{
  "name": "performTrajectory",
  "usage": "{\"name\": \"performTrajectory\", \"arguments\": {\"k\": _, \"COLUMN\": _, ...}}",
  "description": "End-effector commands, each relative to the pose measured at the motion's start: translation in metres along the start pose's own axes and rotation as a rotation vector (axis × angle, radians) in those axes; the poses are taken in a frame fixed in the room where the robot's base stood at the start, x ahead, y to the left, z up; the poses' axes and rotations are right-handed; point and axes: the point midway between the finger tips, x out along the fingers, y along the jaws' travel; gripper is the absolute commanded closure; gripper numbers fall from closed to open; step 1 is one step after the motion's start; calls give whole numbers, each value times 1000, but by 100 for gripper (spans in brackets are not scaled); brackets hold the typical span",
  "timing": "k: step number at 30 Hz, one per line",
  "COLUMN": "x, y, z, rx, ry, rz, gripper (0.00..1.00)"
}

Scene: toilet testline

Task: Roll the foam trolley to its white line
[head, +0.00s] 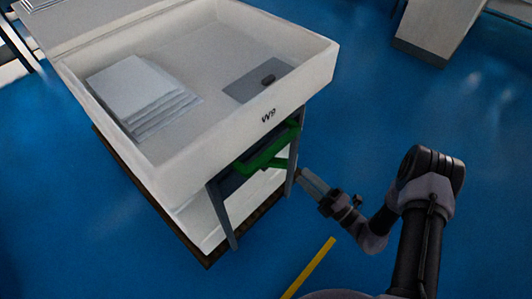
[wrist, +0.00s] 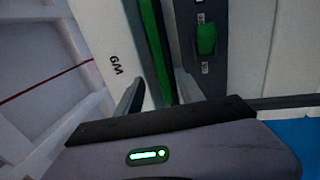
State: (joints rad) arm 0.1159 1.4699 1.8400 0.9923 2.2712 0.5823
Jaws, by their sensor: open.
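I cannot tell for sure which thing is the foam trolley, and no white line on the floor stands out clearly. In the wrist view my gripper's fingers (wrist: 160,92) point toward a green bar (wrist: 153,45) and a grey panel with a green switch (wrist: 206,38). The green bar also shows under the tub in the head view (head: 262,158). Contact cannot be told.
The tub holds a stack of pale sheets (head: 140,95) and a grey plate with a dark knob (head: 262,82). A yellow strip (head: 308,268) lies on the blue floor in front. A white cabinet (head: 440,30) stands at upper right. Open floor (head: 390,110) lies between.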

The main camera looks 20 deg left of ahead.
Motion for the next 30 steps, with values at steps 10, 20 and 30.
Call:
{"name": "performTrajectory", "arguments": {"k": 10, "x": 102, "y": -2, "z": -2, "rx": -2, "ry": 7, "rz": 1, "gripper": 55}}
{"name": "performTrajectory", "arguments": {"k": 20, "x": 141, "y": 0, "z": -1, "rx": -1, "ry": 3, "rz": 1, "gripper": 55}}
{"name": "performTrajectory", "arguments": {"k": 30, "x": 142, "y": 0, "z": -1, "rx": 0, "ry": 2, "rz": 0, "gripper": 77}}
